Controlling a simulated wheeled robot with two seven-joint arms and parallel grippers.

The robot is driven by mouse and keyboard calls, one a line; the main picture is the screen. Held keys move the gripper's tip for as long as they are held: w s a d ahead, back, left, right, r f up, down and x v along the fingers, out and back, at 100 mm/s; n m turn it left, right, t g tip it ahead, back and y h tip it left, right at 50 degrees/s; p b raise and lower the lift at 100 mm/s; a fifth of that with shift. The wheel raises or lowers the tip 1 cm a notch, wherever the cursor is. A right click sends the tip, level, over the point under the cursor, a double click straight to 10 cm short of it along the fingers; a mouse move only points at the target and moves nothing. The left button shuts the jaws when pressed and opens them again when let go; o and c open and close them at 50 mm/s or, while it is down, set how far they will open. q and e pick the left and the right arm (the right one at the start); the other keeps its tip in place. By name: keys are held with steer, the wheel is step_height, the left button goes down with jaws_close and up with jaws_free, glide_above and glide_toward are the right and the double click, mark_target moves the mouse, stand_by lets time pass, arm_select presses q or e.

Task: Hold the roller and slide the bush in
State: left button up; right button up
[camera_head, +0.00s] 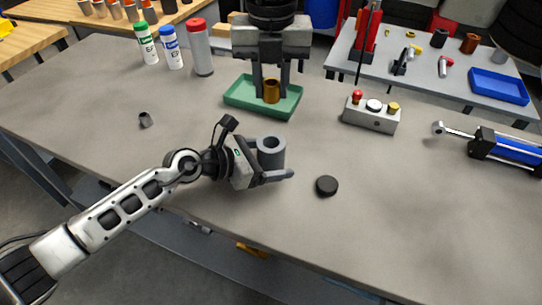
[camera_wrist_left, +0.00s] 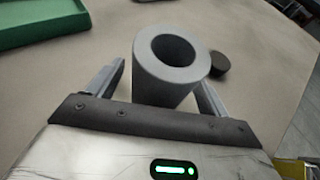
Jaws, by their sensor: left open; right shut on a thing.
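The roller (camera_head: 271,153) is a grey hollow cylinder standing upright on the table, its bore facing up. In the left wrist view the roller (camera_wrist_left: 168,75) stands between the two fingers. My left gripper (camera_head: 272,163) is open, with a finger on each side of the roller and a gap showing. The bush (camera_head: 271,91) is a small brass-coloured ring. My right gripper (camera_head: 271,86) points down over the green tray and is shut on the bush, at or just above the tray floor; I cannot tell which.
The green tray (camera_head: 236,100) lies behind the roller. A button box (camera_head: 371,115) stands at right. Bottles and a red-capped cylinder (camera_head: 200,48) stand back left.

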arm_select(q)
steer(key=c, duration=1.5)
steer(key=shift+o, duration=0.2)
arm_select(e)
steer(key=shift+f, duration=5)
